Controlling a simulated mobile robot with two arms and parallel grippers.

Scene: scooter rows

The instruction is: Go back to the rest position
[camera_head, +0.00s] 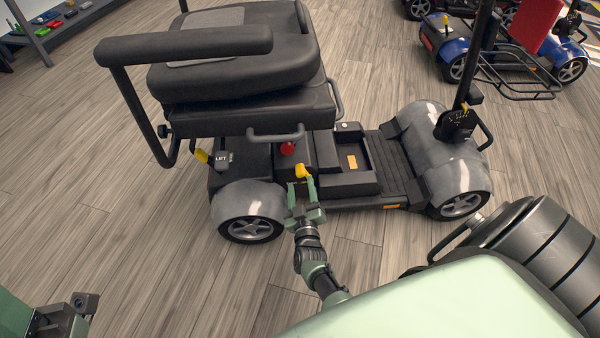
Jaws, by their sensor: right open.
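My right gripper (302,187) is open beside the near side of a grey and black mobility scooter (447,165). Its two green fingers point away from me, toward the scooter's deck below the seat. A yellow lever (303,171) shows at the fingertips, between or just behind them; I cannot tell if they touch it. A red knob (288,148) sits just beyond, under the seat edge.
The scooter's black seat (235,65) and armrest overhang the space left of my right gripper. A blue scooter (455,48) with a wire basket stands at the back right. A shelf (60,32) with small coloured items is at the back left. The wooden floor (90,190) at left is clear.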

